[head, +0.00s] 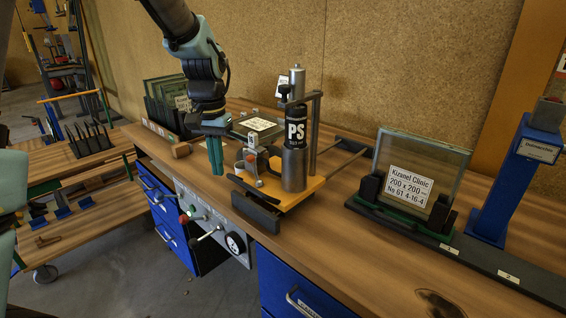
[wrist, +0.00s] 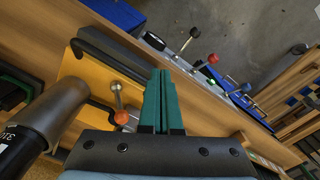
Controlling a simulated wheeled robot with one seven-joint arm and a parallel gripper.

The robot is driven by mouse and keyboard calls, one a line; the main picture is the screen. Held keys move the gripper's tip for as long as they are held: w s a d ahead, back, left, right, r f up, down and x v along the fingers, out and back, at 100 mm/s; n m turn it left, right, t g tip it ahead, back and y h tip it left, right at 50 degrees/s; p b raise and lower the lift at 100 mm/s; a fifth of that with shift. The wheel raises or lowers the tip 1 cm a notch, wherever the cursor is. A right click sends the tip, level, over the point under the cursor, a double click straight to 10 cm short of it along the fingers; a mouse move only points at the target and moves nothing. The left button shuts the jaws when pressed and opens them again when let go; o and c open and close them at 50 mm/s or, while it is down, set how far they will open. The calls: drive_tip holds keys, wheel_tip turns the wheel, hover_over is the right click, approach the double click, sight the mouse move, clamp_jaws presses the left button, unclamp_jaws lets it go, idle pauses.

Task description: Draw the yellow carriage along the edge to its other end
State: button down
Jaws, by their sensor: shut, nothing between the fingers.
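The yellow carriage (head: 302,190) is a flat plate on the bench, with a black bar (head: 255,212) along its front edge. It carries an upright black cylinder (head: 296,130) marked PS and a small clamp with an orange-red knob (head: 250,157). My gripper (head: 215,172) has teal fingers pointing down, closed together and empty. It hangs just left of the carriage, near the bench's front edge. In the wrist view the carriage (wrist: 92,82) lies left of my closed fingers (wrist: 161,72), with its black bar (wrist: 108,52) beyond. I cannot tell whether the fingers touch anything.
A labelled glass pane (head: 415,165) stands in a black holder at right, beside a blue post (head: 512,180). A rack of panes (head: 168,105) is at left. Levers stick out from the front panel (head: 212,228).

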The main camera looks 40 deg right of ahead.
wheel_tip(320, 180, down, 6)
drive_tip(key=b, duration=0.3)
drive_tip(key=shift+r, duration=0.25)
idle(0.4)
drive_tip(key=shift+d, duration=0.1)
